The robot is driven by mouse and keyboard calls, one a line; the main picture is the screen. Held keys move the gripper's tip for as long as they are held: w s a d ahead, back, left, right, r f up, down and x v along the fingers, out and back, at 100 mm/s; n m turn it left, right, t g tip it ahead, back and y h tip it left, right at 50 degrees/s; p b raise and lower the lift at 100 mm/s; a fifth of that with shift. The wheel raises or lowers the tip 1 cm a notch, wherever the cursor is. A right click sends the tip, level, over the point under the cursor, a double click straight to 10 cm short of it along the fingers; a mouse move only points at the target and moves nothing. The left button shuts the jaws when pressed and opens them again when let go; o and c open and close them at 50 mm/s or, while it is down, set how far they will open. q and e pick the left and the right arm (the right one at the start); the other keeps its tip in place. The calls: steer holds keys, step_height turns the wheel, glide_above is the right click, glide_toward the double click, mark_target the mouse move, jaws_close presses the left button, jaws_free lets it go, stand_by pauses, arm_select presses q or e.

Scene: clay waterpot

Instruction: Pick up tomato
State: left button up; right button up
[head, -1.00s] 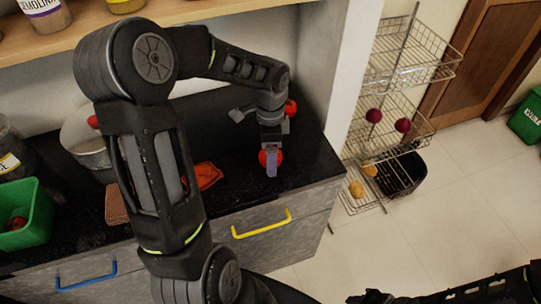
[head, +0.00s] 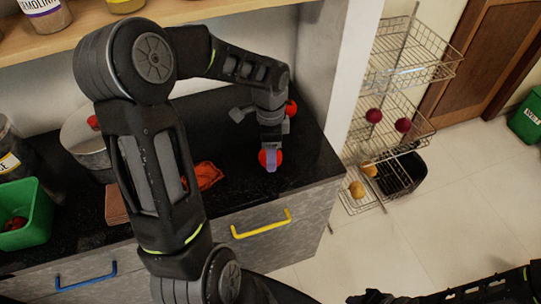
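A red tomato (head: 262,157) sits on the dark counter (head: 235,185) near its front right. My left gripper (head: 270,160) reaches down onto it from above. One finger is in front of the tomato and red shows on both sides of it. The other finger is hidden, so I cannot tell whether the grip is closed. A second red round thing, likely another tomato (head: 292,107), is partly hidden behind my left wrist. My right gripper (head: 370,297) is partly in view, dark, at the bottom edge; its fingers are unclear.
An orange-red cloth-like item (head: 208,175) lies left of the tomato. A green bin (head: 30,228), a metal pot (head: 82,150) and jars stand at the left. A white wall (head: 345,70) bounds the counter on the right, with a wire rack (head: 400,130) beyond. A shelf overhangs behind.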

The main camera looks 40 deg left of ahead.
arm_select(q)
steer(key=shift+c, duration=0.7)
steer(key=shift+r, duration=0.1)
steer(key=shift+r, duration=0.25)
step_height(320, 180, up, 9)
steer(key=shift+r, duration=0.2)
stand_by(1.3)
